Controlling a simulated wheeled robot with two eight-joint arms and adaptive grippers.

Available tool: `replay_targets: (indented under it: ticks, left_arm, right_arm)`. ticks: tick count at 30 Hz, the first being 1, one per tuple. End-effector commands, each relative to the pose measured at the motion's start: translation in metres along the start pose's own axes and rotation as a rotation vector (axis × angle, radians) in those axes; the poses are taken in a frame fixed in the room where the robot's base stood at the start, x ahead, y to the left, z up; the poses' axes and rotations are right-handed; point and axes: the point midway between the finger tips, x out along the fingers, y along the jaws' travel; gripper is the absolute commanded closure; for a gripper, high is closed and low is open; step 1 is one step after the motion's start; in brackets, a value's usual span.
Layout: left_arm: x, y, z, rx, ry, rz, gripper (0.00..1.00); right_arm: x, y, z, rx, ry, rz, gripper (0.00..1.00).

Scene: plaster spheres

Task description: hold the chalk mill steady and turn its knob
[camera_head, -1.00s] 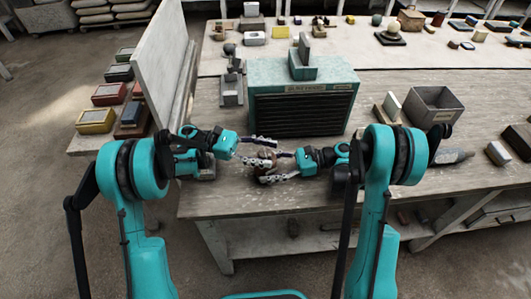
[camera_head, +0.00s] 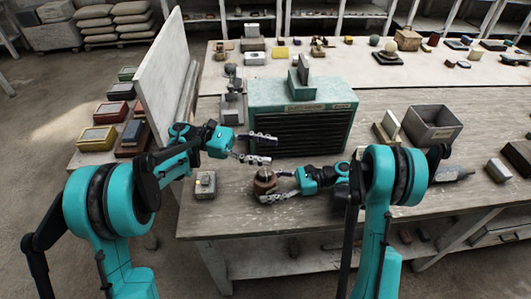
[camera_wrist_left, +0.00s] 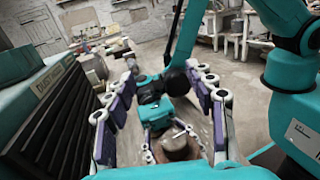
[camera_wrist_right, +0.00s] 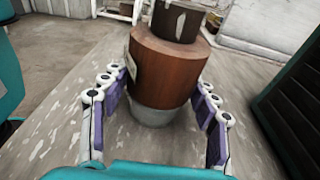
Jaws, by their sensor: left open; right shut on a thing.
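The chalk mill (camera_head: 265,184) stands upright near the front edge of the workbench. It has a brown wooden body, shown large in the right wrist view (camera_wrist_right: 166,65), with a grey base and a darker top. My right gripper (camera_head: 275,186) is shut on the mill low down, from the right, a finger on each side. My left gripper (camera_head: 258,148) is open and empty, above and behind the mill, apart from it. In the left wrist view the mill (camera_wrist_left: 178,150) lies below and between the spread fingers. I cannot make out the knob's shape.
A green slatted cabinet (camera_head: 302,118) stands right behind the grippers. A grey open bin (camera_head: 434,125) is at the right. Bare bench lies in front of the mill.

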Motion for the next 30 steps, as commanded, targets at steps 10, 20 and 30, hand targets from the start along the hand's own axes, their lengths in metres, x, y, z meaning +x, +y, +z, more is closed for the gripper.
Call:
replay_targets:
  ticks: [10, 20, 30]
  left_arm:
    - [-0.092, -0.024, -0.08, 0.001, 0.0, 0.242, 0.45]
    - [-0.09, -0.03, -0.099, 0.001, 0.0, 0.302, 0.45]
    - [-0.025, -0.009, -0.099, 0.001, 0.0, 0.302, 0.45]
  right_arm:
    - [0.0, 0.0, 0.0, 0.0, 0.0, 0.0, 0.74]
    - [0.0, 0.0, 0.0, 0.0, 0.0, 0.0, 0.74]
    - [0.0, 0.0, 0.0, 0.0, 0.0, 0.0, 0.74]
